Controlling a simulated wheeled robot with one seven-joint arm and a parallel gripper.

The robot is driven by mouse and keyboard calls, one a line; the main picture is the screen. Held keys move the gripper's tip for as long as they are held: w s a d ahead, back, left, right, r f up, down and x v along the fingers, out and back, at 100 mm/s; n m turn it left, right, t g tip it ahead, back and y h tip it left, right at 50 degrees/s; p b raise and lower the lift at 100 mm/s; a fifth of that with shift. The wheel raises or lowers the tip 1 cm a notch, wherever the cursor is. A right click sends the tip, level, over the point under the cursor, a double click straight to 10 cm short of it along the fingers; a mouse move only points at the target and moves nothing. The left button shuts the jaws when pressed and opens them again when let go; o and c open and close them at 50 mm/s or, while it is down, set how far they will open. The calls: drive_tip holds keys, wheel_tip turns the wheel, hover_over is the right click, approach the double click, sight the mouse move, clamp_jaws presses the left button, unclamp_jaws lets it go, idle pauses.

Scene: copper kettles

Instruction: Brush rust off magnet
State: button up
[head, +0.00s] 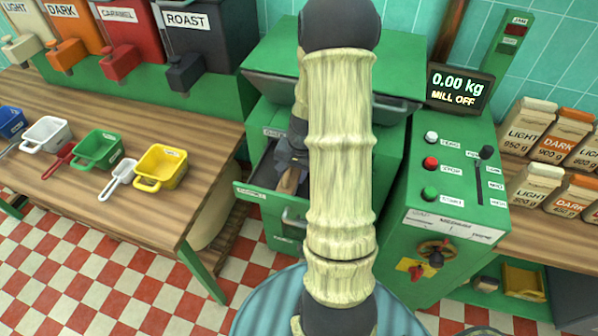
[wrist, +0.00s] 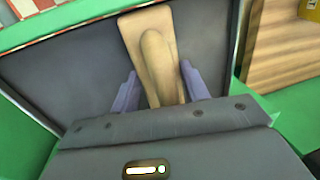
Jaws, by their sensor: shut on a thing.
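My gripper (head: 291,163) reaches down into the open drawer (head: 247,191) on the front of the green machine. It is shut on a wooden-looking brush (head: 288,182), of which the pale brown handle shows. In the wrist view the brush (wrist: 150,25) lies between my gripper's two bluish fingers (wrist: 160,72), above the dark grey inside of the drawer (wrist: 75,70). No bristles show. I cannot make out the magnet or any rust, and cannot tell whether the brush touches the drawer floor. My arm hides part of the machine in the head view.
A green control cabinet (head: 450,190) stands at right under a display (head: 459,88) reading "0.00 kg MILL OFF". Labelled bags (head: 533,184) stand at far right.

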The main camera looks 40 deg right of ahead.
drive_tip(key=shift+w+a, duration=0.3)
drive_tip(key=shift+w, duration=0.1)
drive_tip(key=shift+w+a+p, duration=0.35)
drive_tip(key=shift+w+a, duration=0.15)
drive_tip(key=shift+w, duration=0.2)
drive_tip(key=shift+w+a+f, duration=0.1)
drive_tip(key=shift+w+a, duration=0.45)
drive_tip(key=shift+w, duration=0.05)
drive_tip(key=shift+w+r+p, duration=0.15)
drive_tip(key=shift+r+p, duration=0.35)
drive_tip(key=shift+p, duration=0.2)
wheel_tip(320, 180, up, 2)
drive_tip(key=shift+r+p, duration=0.15)
drive_tip(key=shift+p, duration=0.7)
drive_tip(key=shift+r+p, duration=1)
drive_tip(key=shift+r, duration=0.35)
